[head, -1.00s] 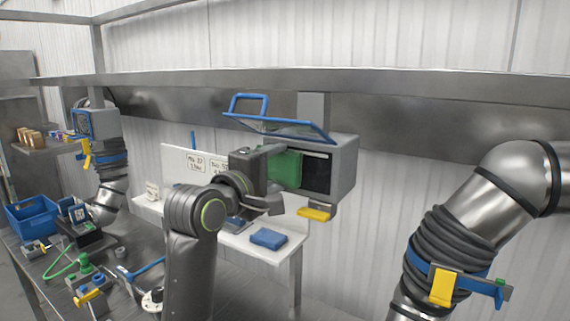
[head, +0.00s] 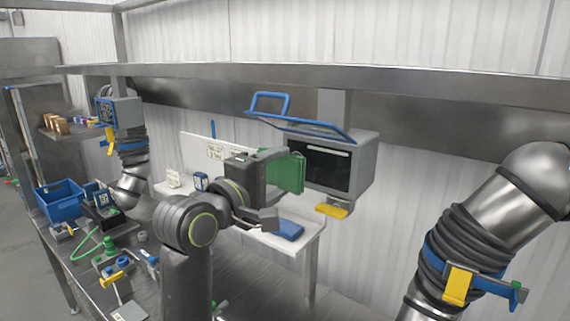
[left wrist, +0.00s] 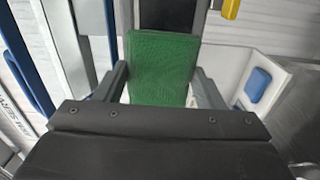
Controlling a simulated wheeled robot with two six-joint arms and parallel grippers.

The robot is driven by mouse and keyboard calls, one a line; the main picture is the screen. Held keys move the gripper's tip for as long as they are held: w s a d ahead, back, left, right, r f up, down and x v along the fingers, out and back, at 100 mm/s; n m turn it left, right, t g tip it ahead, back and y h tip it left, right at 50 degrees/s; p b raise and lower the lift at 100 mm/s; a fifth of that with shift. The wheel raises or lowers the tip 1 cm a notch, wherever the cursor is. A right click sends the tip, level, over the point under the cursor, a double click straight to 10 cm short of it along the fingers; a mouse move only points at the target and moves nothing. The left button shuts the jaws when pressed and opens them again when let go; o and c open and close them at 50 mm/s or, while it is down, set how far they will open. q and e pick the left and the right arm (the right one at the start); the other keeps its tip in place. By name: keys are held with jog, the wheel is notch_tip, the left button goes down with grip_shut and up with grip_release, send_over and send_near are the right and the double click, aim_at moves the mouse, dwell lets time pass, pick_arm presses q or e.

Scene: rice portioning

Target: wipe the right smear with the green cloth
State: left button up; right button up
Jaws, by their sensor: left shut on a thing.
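My left gripper (head: 270,187) is shut on the green cloth (head: 291,173), which stands upright between its fingers as a flat pad. The cloth also fills the middle of the left wrist view (left wrist: 160,66). In the head view it appears just left of a grey box with a dark front panel (head: 322,170), overlapping its left edge; I cannot tell whether they touch. A pale streak (head: 326,150) shows near the panel's top; I cannot tell whether it is a smear. No other smear is clear. My right gripper is not in view.
A blue-framed flap (head: 300,128) sticks out above the panel, and a yellow piece (head: 332,211) below it. A white table with a blue pad (head: 289,230) stands behind. A cluttered steel bench holds a blue crate (head: 59,203).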

pick_arm(q)
jog(key=shift+s+a, duration=0.2)
jog(key=shift+s, duration=0.1)
jog(key=shift+p+v, duration=0.6)
jog(key=shift+v, duration=0.3)
jog(key=shift+s+a, duration=0.35)
jog(key=shift+s, duration=0.15)
